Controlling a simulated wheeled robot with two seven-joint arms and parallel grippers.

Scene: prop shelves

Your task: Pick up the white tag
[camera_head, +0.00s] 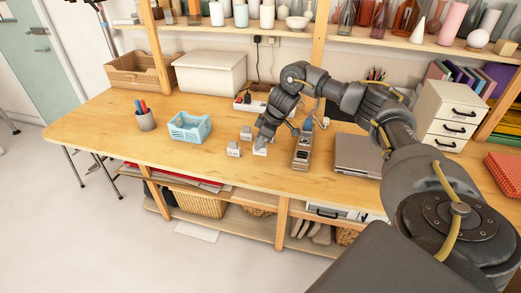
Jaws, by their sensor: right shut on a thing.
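My right gripper (263,143) is low over the wooden table, near its front edge. It is shut on a small white block-like thing (259,151), which looks like the white tag. The fingers and wrist hide part of it, and I cannot tell whether it still touches the table. Two similar small whitish things stand just to the left, one nearer the front edge (233,149) and one farther back (246,133). My left gripper does not show.
A blue basket (190,127) and a grey pen cup (146,121) stand on the table (95,125) to the left. A dark long holder (302,150) stands close right of the gripper, then a grey laptop (357,154) and a white drawer unit (443,115). Bare tabletop lies front left.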

